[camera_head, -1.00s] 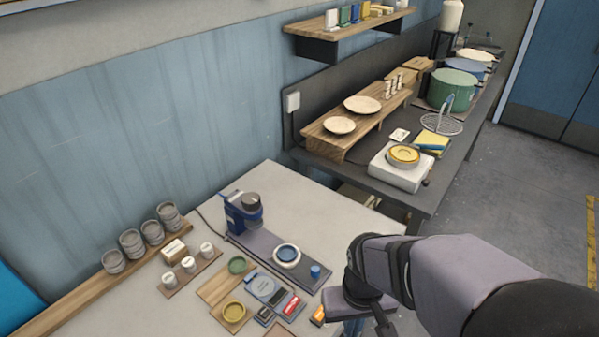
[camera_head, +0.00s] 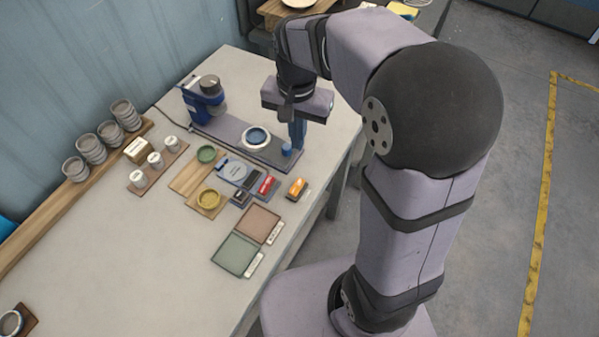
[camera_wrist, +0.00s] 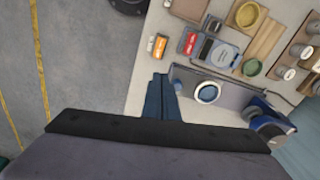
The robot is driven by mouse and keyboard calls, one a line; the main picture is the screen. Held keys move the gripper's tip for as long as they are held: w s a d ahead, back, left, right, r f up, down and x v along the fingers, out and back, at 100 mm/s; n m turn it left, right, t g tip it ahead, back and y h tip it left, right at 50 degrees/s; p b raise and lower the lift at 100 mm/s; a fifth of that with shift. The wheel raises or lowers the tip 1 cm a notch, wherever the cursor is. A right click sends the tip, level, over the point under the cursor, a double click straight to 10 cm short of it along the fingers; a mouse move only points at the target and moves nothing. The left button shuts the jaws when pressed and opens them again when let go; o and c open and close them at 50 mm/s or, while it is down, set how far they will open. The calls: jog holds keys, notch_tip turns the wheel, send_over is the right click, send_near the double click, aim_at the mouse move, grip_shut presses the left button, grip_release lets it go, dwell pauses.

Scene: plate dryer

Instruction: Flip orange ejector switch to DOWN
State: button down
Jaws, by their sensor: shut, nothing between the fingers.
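The orange switch (camera_head: 297,187) is a small block on the table, right of a red switch (camera_head: 267,185). It also shows in the wrist view (camera_wrist: 158,47), with a pale label beside it. Whether its lever is up or down is too small to tell. My gripper (camera_head: 298,148) is shut and empty, with its blue fingers pointing down. In the head view it is beyond the orange switch, by the right end of the dark base of a blue machine (camera_head: 203,98). In the wrist view the fingertips (camera_wrist: 162,76) are below the orange switch in the picture and apart from it.
A blue knob (camera_head: 286,150) and a white ring with a blue centre (camera_head: 256,138) sit on the base near my fingers. A grey scale (camera_head: 232,170), a yellow dish (camera_head: 209,199) and a green pad (camera_head: 237,254) lie left of the switch. Table around the switch's front is clear.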

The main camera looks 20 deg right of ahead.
aim_at(300, 180)
jog(key=shift+s+m, duration=0.3)
jog(key=shift+m, duration=0.7)
jog(key=shift+f, duration=0.15)
jog(key=f+p, duration=0.1)
jog(key=f, duration=0.5)
jog(key=f+p, duration=0.2)
jog(key=f, duration=0.5)
jog(key=shift+w+d+f, duration=0.1)
jog(key=shift+d+f, duration=0.1)
jog(key=shift+f, duration=0.2)
